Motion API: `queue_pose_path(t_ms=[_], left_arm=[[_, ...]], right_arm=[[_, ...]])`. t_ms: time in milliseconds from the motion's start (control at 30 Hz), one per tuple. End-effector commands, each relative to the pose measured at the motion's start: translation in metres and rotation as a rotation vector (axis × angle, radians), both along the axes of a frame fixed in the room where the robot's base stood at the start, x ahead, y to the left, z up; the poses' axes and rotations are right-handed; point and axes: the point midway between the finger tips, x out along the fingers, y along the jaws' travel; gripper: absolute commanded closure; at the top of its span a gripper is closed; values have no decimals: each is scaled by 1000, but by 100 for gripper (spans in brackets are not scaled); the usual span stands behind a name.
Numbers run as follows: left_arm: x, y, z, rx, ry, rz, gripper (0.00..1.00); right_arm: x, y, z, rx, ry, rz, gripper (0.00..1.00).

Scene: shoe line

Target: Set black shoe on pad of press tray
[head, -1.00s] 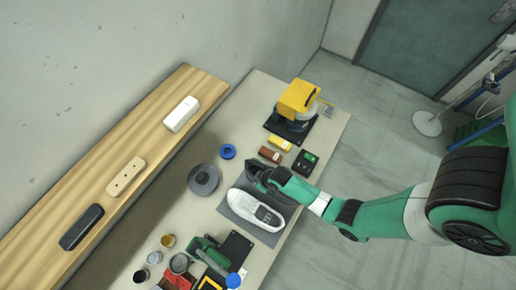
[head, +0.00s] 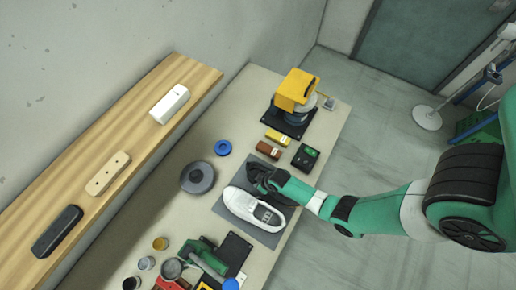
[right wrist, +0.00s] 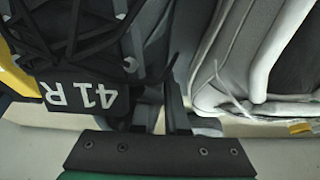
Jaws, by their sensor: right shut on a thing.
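The black shoe (right wrist: 70,35) fills the left of the right wrist view, with a lattice of laces and a label reading 41 R. My right gripper (head: 268,180) is shut on it; in the wrist view its fingers (right wrist: 178,112) meet the shoe's edge. In the head view, shoe and gripper merge into one dark shape beside the white shoe (head: 242,203). The white shoe lies on a grey mat (head: 275,238) and also shows at the right of the wrist view (right wrist: 225,60). I cannot tell whether the black shoe touches the mat. My left gripper is not in view.
A yellow machine (head: 296,90) stands on a black plate at the table's far end. Brown (head: 268,150) and yellow (head: 278,137) blocks and a black-green box (head: 305,157) lie close by. A green tool (head: 205,258), black plate (head: 236,250) and several pots crowd the near end.

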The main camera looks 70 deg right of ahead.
Motion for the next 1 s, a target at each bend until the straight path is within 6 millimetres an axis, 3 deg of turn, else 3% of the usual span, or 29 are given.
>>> queue_pose_path(t_ms=[367,400,567,833,1000], left_arm=[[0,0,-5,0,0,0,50],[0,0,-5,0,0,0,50],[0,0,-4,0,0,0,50],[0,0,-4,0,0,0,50],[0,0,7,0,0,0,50]], right_arm=[[1,0,-8,-1,-3,0,100],[0,0,-8,0,-1,0,87],[0,0,-7,0,-1,0,59],[0,0,-6,0,-1,0,59],[-4,1,9,0,-2,0,59]])
